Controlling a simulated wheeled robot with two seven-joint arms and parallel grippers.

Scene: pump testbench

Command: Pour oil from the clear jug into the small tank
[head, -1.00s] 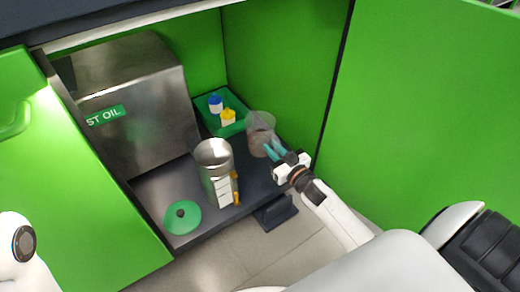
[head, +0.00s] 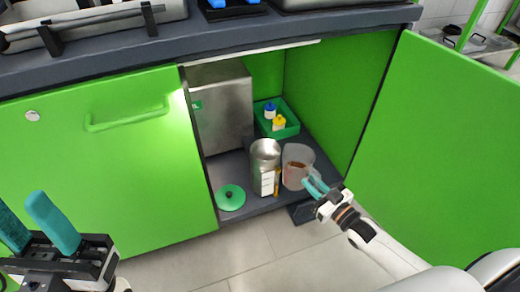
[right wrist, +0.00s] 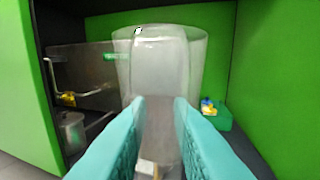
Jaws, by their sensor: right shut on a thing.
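The small tank (head: 265,158) is an open-topped metal cylinder with a white label and an amber side gauge, upright on the dark cabinet floor. Its green lid (head: 231,198) lies to its left. The clear jug (head: 297,157) holds brownish oil and is close at the tank's right. It looks about upright; I cannot tell whether they touch. My right gripper (head: 308,183) is shut on the jug at its near side. In the right wrist view, the jug (right wrist: 165,60) stands in front of the fingers, which hide the grip. My left gripper (head: 20,207) is open and empty at lower left.
A large metal box (head: 225,105) stands behind and left of the tank. A green tray (head: 290,130) with blue-capped and yellow-capped bottles is behind the jug. The open green door (head: 430,150) bounds the right side, and the worktop (head: 300,27) overhangs the cabinet.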

